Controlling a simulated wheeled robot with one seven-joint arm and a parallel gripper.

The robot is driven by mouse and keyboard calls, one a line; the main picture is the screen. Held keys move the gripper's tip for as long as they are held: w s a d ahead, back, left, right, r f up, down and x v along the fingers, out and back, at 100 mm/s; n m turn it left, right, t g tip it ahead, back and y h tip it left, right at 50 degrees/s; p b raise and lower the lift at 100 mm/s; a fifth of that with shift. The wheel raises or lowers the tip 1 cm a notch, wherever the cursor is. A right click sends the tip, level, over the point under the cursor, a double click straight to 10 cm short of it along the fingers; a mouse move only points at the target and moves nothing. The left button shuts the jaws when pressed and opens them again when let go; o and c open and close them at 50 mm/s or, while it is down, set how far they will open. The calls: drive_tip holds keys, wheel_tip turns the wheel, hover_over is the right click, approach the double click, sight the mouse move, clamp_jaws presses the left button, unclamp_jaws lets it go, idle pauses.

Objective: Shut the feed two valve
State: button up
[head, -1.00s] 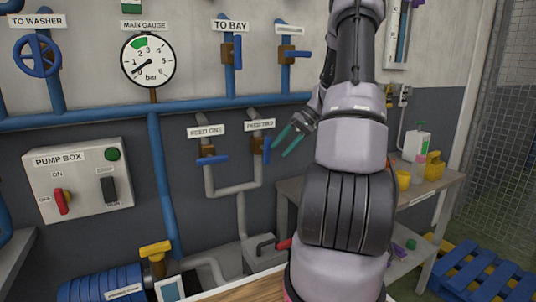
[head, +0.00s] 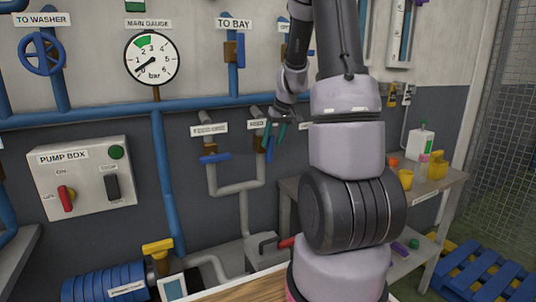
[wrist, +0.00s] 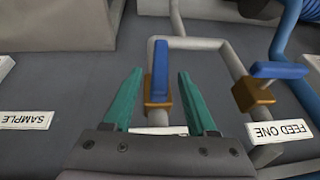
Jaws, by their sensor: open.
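The feed two valve has a blue lever (head: 270,149) on a brass body, on the right grey branch pipe. Its lever stands in line with the pipe. In the wrist view the lever (wrist: 160,68) and brass body (wrist: 158,106) show between my fingers. My gripper (head: 276,136) is open around the line of the lever, one finger each side; contact cannot be told. In the wrist view my gripper (wrist: 159,78) holds nothing. The feed two label is partly hidden by my gripper.
The feed one valve lever (head: 215,158) lies across its pipe, close to the left; it also shows in the wrist view (wrist: 278,70). A sample label (wrist: 53,118) is on the other side. A bench (head: 440,186) with bottles and cups stands at right.

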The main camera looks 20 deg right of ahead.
sight(268, 152)
drive_tip(key=x, duration=0.6)
drive_tip(key=shift+w+f, duration=0.1)
drive_tip(key=shift+f, duration=0.1)
drive_tip(key=shift+c, duration=0.3)
clamp_jaws()
